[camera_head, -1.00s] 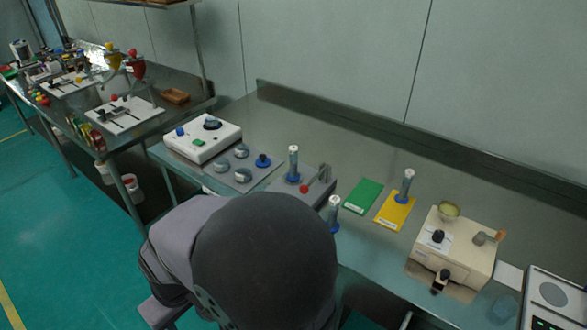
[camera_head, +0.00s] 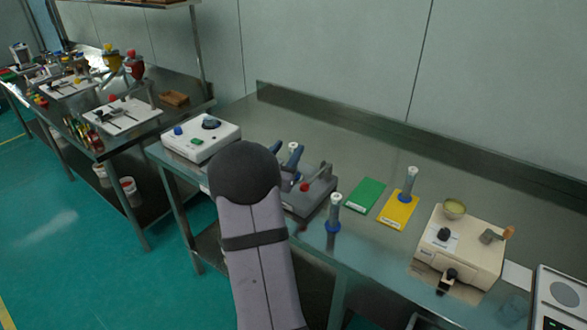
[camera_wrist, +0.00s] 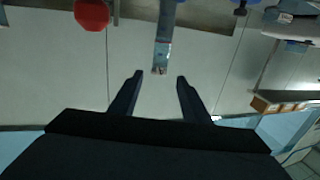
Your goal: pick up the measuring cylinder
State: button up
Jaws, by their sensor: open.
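Three clear measuring cylinders with blue bases show in the head view. One (camera_head: 294,147) stands by the grey device and is partly hidden by my gripper. Another (camera_head: 411,180) stands on the yellow mat, and a third (camera_head: 334,208) near the table's front edge. My gripper (camera_head: 286,158) is open and empty at the cylinder by the grey device. In the wrist view, a cylinder (camera_wrist: 163,45) comes down from the top, its end between my open fingertips (camera_wrist: 159,76) in the picture. I cannot tell whether it is between them in depth.
The grey device (camera_head: 318,197) with a red knob (camera_head: 304,187) is close beside my gripper. A white device (camera_head: 200,138) stands to the left. The green mat (camera_head: 366,194), yellow mat (camera_head: 397,210) and beige machine (camera_head: 462,250) are to the right. The table behind is clear.

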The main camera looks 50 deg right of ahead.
aim_at(292, 150)
jog(key=shift+d+f, duration=0.5)
jog(key=shift+f, duration=0.3)
jog(key=shift+p+x, duration=0.8)
jog(key=shift+x, duration=0.85)
jog(key=shift+p+x, duration=0.75)
jog(key=shift+x, duration=1.25)
jog(key=shift+r, duration=0.1)
grip_shut()
